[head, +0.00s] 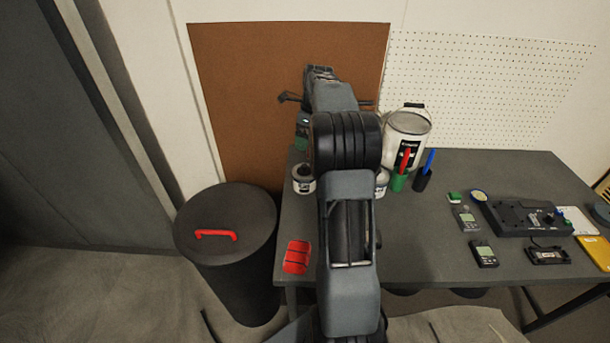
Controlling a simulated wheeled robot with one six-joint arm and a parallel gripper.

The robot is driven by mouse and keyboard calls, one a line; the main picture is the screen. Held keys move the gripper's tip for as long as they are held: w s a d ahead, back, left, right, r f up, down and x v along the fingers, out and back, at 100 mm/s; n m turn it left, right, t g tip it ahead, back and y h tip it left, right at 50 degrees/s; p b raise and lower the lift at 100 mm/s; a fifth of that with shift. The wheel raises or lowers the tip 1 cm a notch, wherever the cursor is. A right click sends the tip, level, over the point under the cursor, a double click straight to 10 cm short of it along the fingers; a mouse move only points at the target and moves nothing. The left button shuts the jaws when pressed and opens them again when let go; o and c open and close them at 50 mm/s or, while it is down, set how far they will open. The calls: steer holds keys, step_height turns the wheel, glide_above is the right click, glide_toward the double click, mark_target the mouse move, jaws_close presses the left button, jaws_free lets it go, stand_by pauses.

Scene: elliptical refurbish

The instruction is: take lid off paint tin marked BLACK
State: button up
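A small white tin (304,179) with a dark label stands near the table's back left, left of my arm. A second small white tin (381,184) shows just right of my arm, partly hidden by it. A large white paint tin (407,137) with a dark label stands behind it. The labels are too small to read, so I cannot tell which tin is marked BLACK. My gripper (326,97) is at the far end of my raised arm, in front of the brown board. Its fingertips are mostly hidden by the arm, and I see nothing clearly held.
The dark table (420,215) holds green and dark cups with red and blue handled tools, and electronic devices (525,215) at right. A red object (297,257) lies at the front left corner. A dark bin (230,260) with a red-handled lid stands left.

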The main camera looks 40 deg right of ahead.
glide_above(305, 166)
steer(key=shift+m, duration=0.3)
steer(key=f, duration=0.5)
steer(key=f+b, duration=0.1)
steer(key=f, duration=0.2)
steer(key=shift+d, duration=0.25)
steer(key=shift+w+a+f, duration=0.1)
steer(key=shift+a+f, duration=0.05)
steer(key=shift+f, duration=1.3)
steer(key=shift+w+a+f, duration=0.1)
steer(key=shift+f, duration=1.35)
steer(key=c, duration=0.6)
steer(key=shift+r, duration=0.1)
